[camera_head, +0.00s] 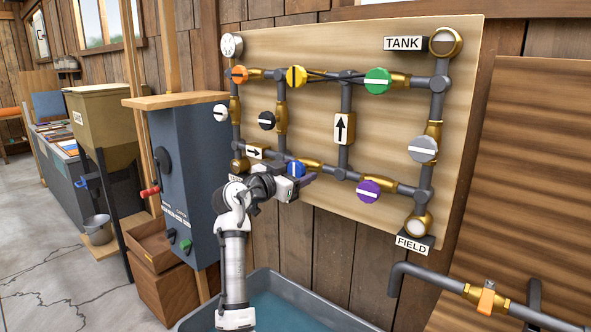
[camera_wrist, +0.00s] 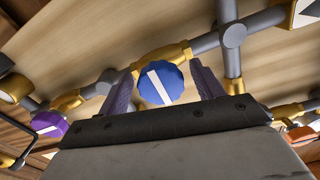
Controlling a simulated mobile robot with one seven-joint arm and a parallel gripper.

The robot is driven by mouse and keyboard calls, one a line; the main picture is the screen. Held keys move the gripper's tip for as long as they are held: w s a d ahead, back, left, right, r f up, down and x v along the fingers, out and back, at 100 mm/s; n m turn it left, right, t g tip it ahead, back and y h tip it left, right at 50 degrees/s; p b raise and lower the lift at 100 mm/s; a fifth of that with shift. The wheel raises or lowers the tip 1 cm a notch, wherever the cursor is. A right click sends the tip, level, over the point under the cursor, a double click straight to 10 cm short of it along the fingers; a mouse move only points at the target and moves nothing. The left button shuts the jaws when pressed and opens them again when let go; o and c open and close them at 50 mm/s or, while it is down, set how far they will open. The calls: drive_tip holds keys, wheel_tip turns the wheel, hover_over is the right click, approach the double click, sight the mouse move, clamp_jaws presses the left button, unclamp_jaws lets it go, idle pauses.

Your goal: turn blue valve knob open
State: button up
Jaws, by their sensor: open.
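The blue valve knob (camera_head: 295,169) is on the lower pipe run of the board, with a white bar that looks near vertical in the head view. In the wrist view the blue knob (camera_wrist: 161,83) sits between my gripper's two purple fingers, its white bar slanted. My gripper (camera_head: 302,183) is open around the knob's sides, with a visible gap on each side. In the wrist view the fingers of my gripper (camera_wrist: 164,85) stand left and right of the knob. I cannot tell how deep the knob lies between them.
A purple knob (camera_head: 369,191) is to the right on the same run. A black knob (camera_head: 266,121), a yellow knob (camera_head: 297,76) and a green knob (camera_head: 377,81) are above. A blue-grey cabinet (camera_head: 190,190) stands close left of my arm. A water trough (camera_head: 283,284) lies below.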

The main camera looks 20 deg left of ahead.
drive_tip(key=c, duration=1)
drive_tip(key=shift+n, duration=0.3)
drive_tip(key=n+p, duration=0.1)
drive_tip(key=n, duration=0.2)
drive_tip(key=shift+d+p, duration=0.1)
drive_tip(key=shift+p, duration=0.2)
drive_tip(key=n+p, duration=0.2)
drive_tip(key=n, duration=0.4)
drive_tip(key=shift+r+p, duration=0.1)
drive_tip(key=shift+p, duration=0.2)
drive_tip(key=n+p, duration=0.2)
drive_tip(key=n, duration=0.2)
drive_tip(key=shift+p, duration=0.4)
drive_tip(key=shift+n+p, duration=1.25)
drive_tip(key=shift+n, duration=0.85)
